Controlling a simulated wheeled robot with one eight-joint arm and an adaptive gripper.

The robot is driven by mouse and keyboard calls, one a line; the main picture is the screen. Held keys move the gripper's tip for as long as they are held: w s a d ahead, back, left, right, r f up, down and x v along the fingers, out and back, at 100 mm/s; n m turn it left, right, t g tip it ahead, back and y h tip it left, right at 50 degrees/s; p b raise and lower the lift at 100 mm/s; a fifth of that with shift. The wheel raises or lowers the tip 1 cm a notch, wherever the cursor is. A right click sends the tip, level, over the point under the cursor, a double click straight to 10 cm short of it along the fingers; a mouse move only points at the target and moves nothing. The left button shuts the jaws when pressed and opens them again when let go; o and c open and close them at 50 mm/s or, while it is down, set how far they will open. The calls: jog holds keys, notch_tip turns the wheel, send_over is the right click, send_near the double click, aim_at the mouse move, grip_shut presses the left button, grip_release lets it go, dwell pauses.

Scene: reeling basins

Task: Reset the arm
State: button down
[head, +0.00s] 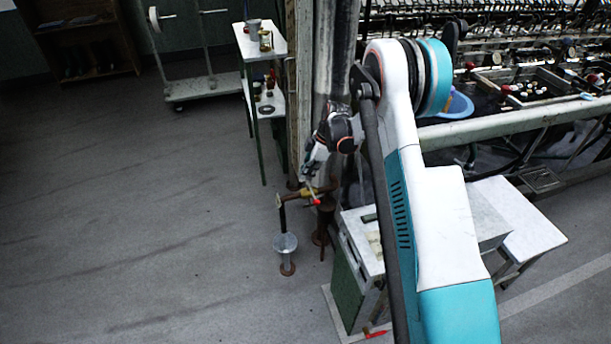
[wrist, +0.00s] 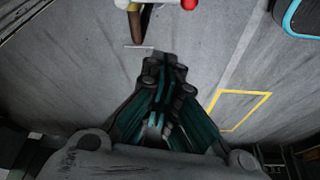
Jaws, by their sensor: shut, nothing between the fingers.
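My gripper shows in the head view (head: 311,179) near the middle, at the end of my bent arm, hanging in front of a dark column. In the wrist view my gripper (wrist: 166,66) points away from the camera over grey floor, with its dark fingers together and nothing between them. In the head view, a yellowish pipe-like fitting with a red tip (head: 318,201) appears close by the fingertips; I cannot tell whether they touch. Part of a pale piece with a red end (wrist: 190,4) is cut off at the top of the wrist view.
A white-topped green cabinet (head: 348,279) stands beneath my arm. A white side table (head: 515,215) is right of it, and the reeling machine (head: 520,128) fills the upper right. Floor at left (head: 130,220) is open.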

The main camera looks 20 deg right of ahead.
dwell(0.4)
jog(key=s+a+r+m+t+h, duration=0.1)
jog(key=s+r+m, duration=0.1)
jog(key=s+r, duration=0.5)
jog(key=s+a+r+m+t, duration=0.1)
jog(key=s+r+m, duration=0.15)
jog(key=r, duration=0.75)
jog(key=s+a+r+m+t+h, duration=0.1)
jog(key=s+r+m, duration=0.25)
jog(key=r, duration=0.55)
jog(key=s+r+m+t+h, duration=0.1)
jog(key=s+r+m+t, duration=0.2)
jog(key=s, duration=2.1)
jog(key=shift+s+a+r+m+h, duration=0.3)
jog(key=shift+s+r+m+h, duration=0.15)
jog(key=shift+m, duration=1.75)
